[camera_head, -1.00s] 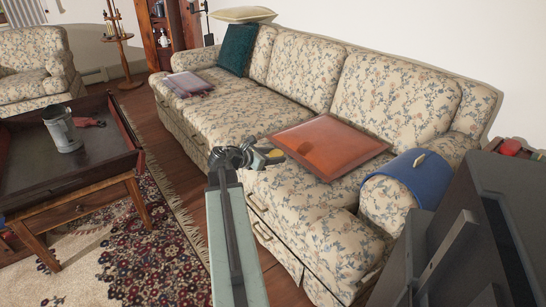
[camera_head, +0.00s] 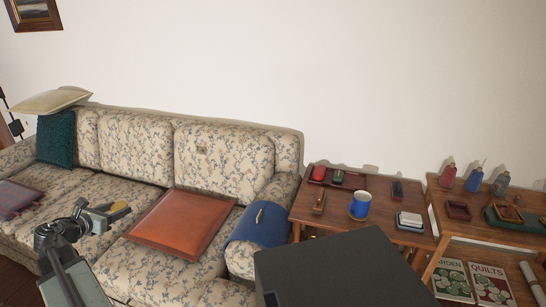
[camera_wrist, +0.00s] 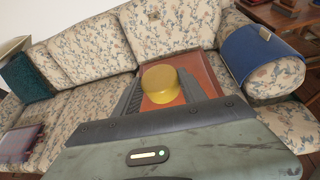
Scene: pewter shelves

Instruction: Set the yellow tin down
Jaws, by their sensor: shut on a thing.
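The yellow tin (camera_wrist: 160,84) is between the jaws of my gripper (camera_wrist: 160,90) in the wrist view, its round top facing the camera. The tin's lower part is hidden in the wrist view.
A red-brown leather cushion (camera_head: 180,222) lies on the sofa seat, and a blue cloth (camera_head: 262,225) drapes its arm. A wooden side table (camera_head: 340,217) holds a blue mug (camera_head: 360,204), a dark tray and small items. A second table (camera_head: 470,232) at right holds bottles and trays.

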